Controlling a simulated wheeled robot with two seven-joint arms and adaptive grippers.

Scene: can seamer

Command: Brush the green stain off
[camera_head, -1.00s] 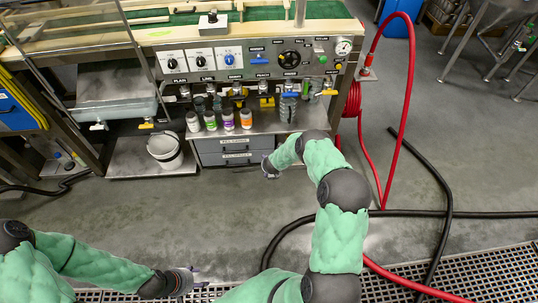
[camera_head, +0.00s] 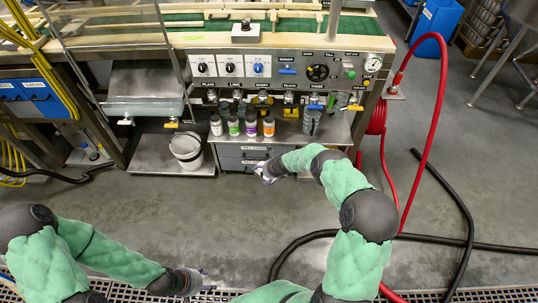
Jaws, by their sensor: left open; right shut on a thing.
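My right gripper (camera_head: 263,172) is low at the front of the lower grey drawer (camera_head: 229,163) under the machine's shelf. It appears shut on that drawer's handle, though the contact is small and partly hidden by the gripper. The upper drawer (camera_head: 230,150) looks closed. My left gripper (camera_head: 203,280) is open and empty above the floor grating at the bottom. Green surfaces (camera_head: 365,24) lie on top of the machine.
Several bottles (camera_head: 251,123) stand on the shelf above the drawers. A white bucket (camera_head: 186,148) sits on a low metal shelf to the left. A red hose (camera_head: 436,120) and black hoses (camera_head: 460,205) lie at the right. The floor before the drawers is clear.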

